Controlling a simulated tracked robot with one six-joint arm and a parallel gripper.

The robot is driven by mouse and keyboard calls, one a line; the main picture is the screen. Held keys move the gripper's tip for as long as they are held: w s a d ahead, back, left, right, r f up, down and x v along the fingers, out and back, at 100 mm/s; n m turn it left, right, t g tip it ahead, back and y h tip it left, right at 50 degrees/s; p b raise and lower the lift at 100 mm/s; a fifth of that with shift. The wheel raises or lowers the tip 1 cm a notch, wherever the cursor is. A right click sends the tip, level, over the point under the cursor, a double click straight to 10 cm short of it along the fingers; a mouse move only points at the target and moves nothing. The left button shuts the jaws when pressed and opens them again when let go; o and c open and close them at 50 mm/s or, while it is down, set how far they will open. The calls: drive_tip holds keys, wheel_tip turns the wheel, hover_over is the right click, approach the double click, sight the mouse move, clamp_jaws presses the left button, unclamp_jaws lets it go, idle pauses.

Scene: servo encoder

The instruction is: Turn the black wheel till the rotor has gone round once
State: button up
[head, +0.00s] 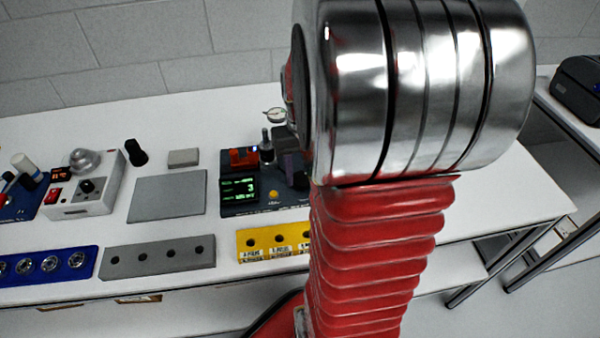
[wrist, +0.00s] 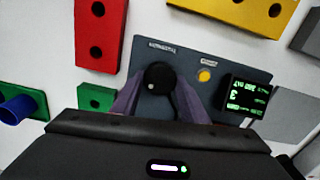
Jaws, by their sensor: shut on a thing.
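The black wheel (wrist: 160,76) with a small light dot sits on the dark servo unit (wrist: 194,52) in the wrist view. My gripper (wrist: 161,84) has its two purple-grey fingers either side of the wheel and is shut on it. The unit has a yellow button (wrist: 204,76) and a screen (wrist: 247,94) with green text and a large 3. In the head view the unit (head: 262,208) stands on the white table, its screen (head: 239,190) also showing 3. My arm hides its right part there. I cannot make out the rotor for sure.
A yellow block with holes (head: 252,243), a grey block with holes (head: 158,258) and a blue block (head: 47,267) line the table's front. A grey plate (head: 168,196), a white box (head: 90,190) and a black knob (head: 135,152) stand left of the unit.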

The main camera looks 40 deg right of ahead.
drive_tip(key=m, duration=0.6)
drive_tip(key=shift+a, duration=0.1)
drive_tip(key=m, duration=0.6)
drive_tip(key=shift+m, duration=0.3)
drive_tip(key=o, duration=1.1)
drive_tip(key=shift+c, duration=0.2)
drive_tip(key=shift+r, duration=0.1)
wheel_tip(320, 180, up, 14)
drive_tip(key=shift+f, duration=0.2)
idle(0.4)
